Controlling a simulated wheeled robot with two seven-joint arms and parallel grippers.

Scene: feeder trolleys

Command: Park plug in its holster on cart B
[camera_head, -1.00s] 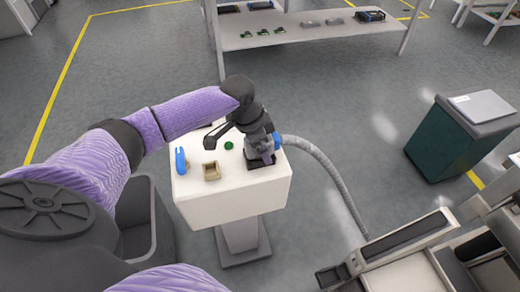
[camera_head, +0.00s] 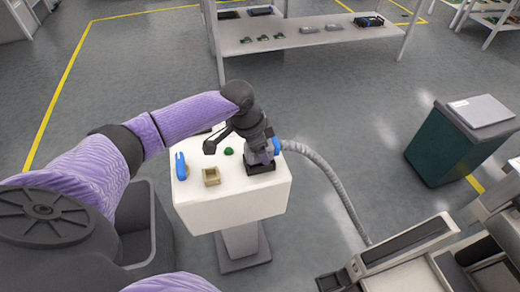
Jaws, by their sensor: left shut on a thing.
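My left gripper (camera_head: 262,152) points down over the right side of a small white-topped stand (camera_head: 235,205). It is shut on the plug (camera_head: 276,146), whose blue part shows at the gripper's right side. The rest of the plug is hidden by the gripper. A grey ribbed hose (camera_head: 335,183) runs from the plug down to a trolley (camera_head: 408,243) at the lower right. A black block (camera_head: 261,168) sits on the stand directly below the gripper. I cannot tell whether the plug touches it. No holster or cart letter can be made out. My right gripper is out of view.
The stand also holds a blue tool (camera_head: 181,166), a small beige open box (camera_head: 211,177) and a green piece (camera_head: 229,151). A green cabinet (camera_head: 450,150) stands at the right. A long grey table (camera_head: 310,37) is at the back. Floor between is clear.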

